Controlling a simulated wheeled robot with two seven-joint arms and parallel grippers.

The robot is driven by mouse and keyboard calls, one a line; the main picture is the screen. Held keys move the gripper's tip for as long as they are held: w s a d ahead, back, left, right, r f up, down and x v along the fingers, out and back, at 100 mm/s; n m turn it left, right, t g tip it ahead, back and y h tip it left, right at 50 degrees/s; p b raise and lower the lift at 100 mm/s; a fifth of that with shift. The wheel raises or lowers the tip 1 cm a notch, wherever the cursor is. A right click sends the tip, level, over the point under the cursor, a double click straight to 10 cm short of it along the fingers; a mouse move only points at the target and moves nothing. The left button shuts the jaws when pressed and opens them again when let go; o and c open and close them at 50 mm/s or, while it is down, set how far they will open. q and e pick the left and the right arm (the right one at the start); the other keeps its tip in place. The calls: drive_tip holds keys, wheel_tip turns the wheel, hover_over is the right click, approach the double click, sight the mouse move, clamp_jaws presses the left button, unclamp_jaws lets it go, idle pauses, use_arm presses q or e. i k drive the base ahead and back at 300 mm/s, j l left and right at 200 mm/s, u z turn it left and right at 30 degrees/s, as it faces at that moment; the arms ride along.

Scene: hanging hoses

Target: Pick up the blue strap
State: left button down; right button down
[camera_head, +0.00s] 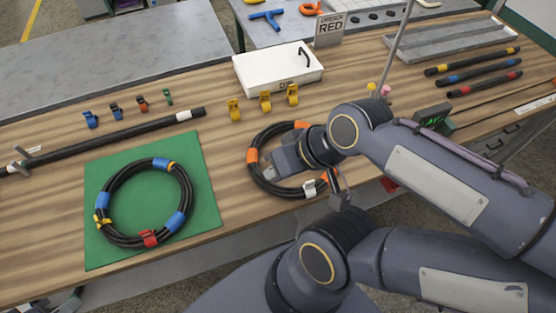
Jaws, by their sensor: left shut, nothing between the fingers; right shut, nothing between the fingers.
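A small blue strap (90,119) stands on the wooden table at the left, first in a row of small straps. Blue bands (178,221) also wrap the coiled black hose (113,192) on the green mat. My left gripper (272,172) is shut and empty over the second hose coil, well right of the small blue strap. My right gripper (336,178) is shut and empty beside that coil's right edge. Neither gripper is near the blue strap. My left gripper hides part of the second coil.
The second coil (254,172) has orange bands. Dark-blue (116,110), red (141,104) and green (168,96) straps stand beside the blue one. A black rod (110,132) lies just in front of them. A white box (275,72) and yellow clips (265,101) sit behind the grippers.

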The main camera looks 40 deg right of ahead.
sight(116, 110)
drive_tip(key=z, duration=1.05)
drive_tip(key=j+z, duration=0.3)
drive_tip(key=j, duration=0.15)
drive_tip(key=k+j+z, duration=0.1)
drive_tip(key=j+z, duration=0.15)
drive_tip(key=j, duration=0.2)
drive_tip(key=k+j+z, duration=0.1)
drive_tip(key=j+z, duration=0.2)
drive_tip(key=j, duration=0.2)
